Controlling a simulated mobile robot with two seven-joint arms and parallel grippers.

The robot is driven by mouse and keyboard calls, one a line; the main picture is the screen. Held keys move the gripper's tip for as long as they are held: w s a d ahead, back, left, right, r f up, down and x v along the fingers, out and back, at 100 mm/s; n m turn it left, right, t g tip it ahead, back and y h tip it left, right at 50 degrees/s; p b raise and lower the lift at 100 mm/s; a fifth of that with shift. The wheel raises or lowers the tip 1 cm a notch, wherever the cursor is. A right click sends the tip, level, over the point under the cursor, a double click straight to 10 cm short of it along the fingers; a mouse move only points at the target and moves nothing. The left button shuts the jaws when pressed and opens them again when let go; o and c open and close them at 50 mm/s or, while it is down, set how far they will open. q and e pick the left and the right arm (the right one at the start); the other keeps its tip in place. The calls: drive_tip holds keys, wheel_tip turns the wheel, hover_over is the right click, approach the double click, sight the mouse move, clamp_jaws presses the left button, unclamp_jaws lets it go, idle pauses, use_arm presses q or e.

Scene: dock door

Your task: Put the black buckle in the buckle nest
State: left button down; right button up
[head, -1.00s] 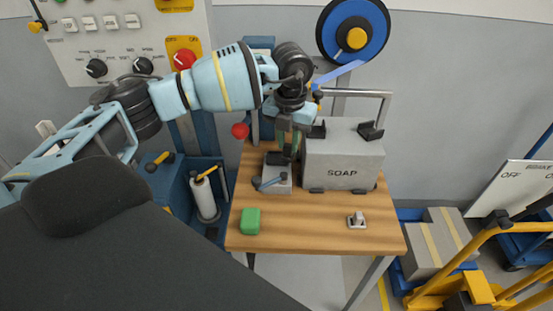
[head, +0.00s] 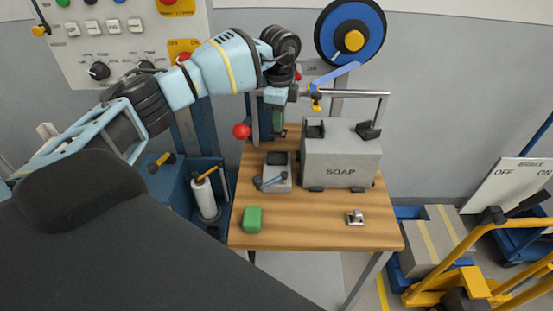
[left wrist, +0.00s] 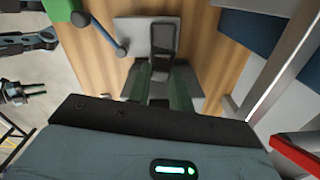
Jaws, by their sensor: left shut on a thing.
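My left gripper (head: 279,130) is above the table, just behind and above the small grey box (head: 268,186) with a blue lever, which I take for the buckle nest. In the left wrist view its green fingers (left wrist: 162,85) are shut on a dark piece, which I take for the black buckle (left wrist: 163,42). The buckle is seen against the grey box top (left wrist: 133,36), apparently above it. In the head view the buckle is too small to tell from the fingers. The right gripper is not in view.
A large grey SOAP box (head: 341,172) with black brackets stands right of the small box. A green block (head: 252,219) and a small grey metal fitting (head: 355,217) lie near the front of the wooden table (head: 310,232).

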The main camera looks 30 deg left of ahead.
use_arm(q)
drive_tip(key=shift+w+a+r+n, duration=0.1)
drive_tip(key=shift+a+n, duration=0.1)
drive_tip(key=shift+n, duration=0.45)
drive_tip(key=shift+w+a+n, duration=0.1)
drive_tip(key=shift+a+n, duration=0.05)
drive_tip(key=shift+n, duration=0.5)
drive_tip(key=shift+f+b, duration=0.3)
drive_tip(key=shift+f, duration=4.7)
drive_tip(key=shift+f, duration=0.15)
drive_tip(key=c, duration=1.3)
unclamp_jaws()
drive_tip(key=shift+o, duration=0.2)
wheel_tip(320, 180, up, 12)
drive_tip(key=shift+r+p, duration=0.15)
drive_tip(key=shift+p, duration=0.25)
